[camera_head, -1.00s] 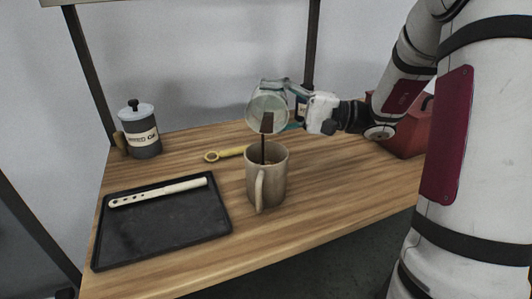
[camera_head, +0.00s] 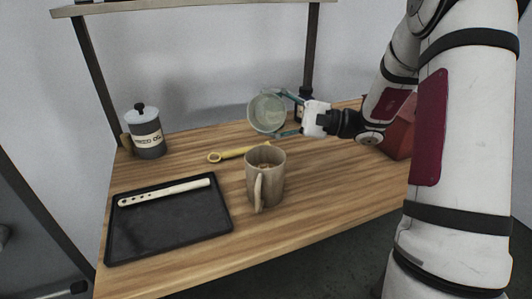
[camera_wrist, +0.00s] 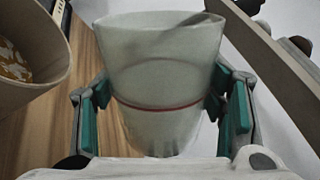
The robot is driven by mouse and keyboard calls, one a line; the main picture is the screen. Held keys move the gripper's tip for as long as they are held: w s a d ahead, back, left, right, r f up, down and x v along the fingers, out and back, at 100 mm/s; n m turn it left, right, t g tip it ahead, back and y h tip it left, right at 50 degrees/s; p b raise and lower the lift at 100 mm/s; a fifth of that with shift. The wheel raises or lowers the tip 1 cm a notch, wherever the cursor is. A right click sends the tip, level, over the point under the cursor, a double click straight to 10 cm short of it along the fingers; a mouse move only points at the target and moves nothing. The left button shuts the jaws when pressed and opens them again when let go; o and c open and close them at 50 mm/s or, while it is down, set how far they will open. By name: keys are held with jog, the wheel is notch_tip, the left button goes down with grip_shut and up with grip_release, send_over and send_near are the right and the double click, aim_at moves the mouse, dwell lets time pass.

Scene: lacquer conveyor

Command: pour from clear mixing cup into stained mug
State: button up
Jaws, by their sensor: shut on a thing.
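The clear mixing cup (camera_head: 268,113) is tipped far over above and just behind the stained mug, its mouth facing the head camera. No stream shows from it. My gripper (camera_head: 291,112) is shut on it from the right. In the wrist view the cup (camera_wrist: 160,75) sits between the green finger pads (camera_wrist: 163,108), with a red line around it and a thin dark streak near its rim. The stained mug (camera_head: 267,180) stands upright on the table, handle toward the head camera. In the wrist view the mug (camera_wrist: 32,85) shows at upper left with brownish, pale-flecked contents.
A black tray (camera_head: 170,235) with a pale perforated stick (camera_head: 165,192) lies at left. A yellow tool (camera_head: 228,155) lies behind the mug. A labelled canister (camera_head: 146,133) stands at back left, and a red box (camera_head: 399,138) stands right behind my arm. The front right tabletop is clear.

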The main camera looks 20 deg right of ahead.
jog(key=shift+f+m+p, duration=0.25)
jog(key=shift+m+p, duration=0.45)
jog(key=shift+m, duration=0.4)
jog(key=shift+r+m+p, duration=0.25)
jog(key=shift+m+p, duration=0.55)
jog(key=shift+f+m+h, duration=0.15)
jog(key=shift+m+h, duration=0.15)
jog(key=shift+m, duration=0.1)
jog(key=f+m, duration=0.1)
jog(key=w+f+m+p, duration=0.1)
jog(key=m, duration=0.1)
jog(key=shift+w+d, duration=0.25)
jog(key=shift+d, duration=0.15)
jog(key=shift+w+d+f+m+h+b, duration=0.2)
jog(key=shift+w+f+m, duration=0.25)
jog(key=shift+f+m, duration=0.65)
jog(key=shift+w+d+f+m+h+b, duration=0.15)
jog(key=shift+w+d+f+m+b, duration=0.25)
jog(key=shift+f+m, duration=0.7)
jog(key=shift+w+d+f+m+h+b, duration=0.1)
jog(key=shift+w+f+m+h+b, duration=0.1)
jog(key=shift+w+f+m, duration=0.85)
jog(key=shift+s+f+n, duration=0.25)
jog(key=shift+s+f, duration=0.05)
jog(key=shift+s, duration=0.2)
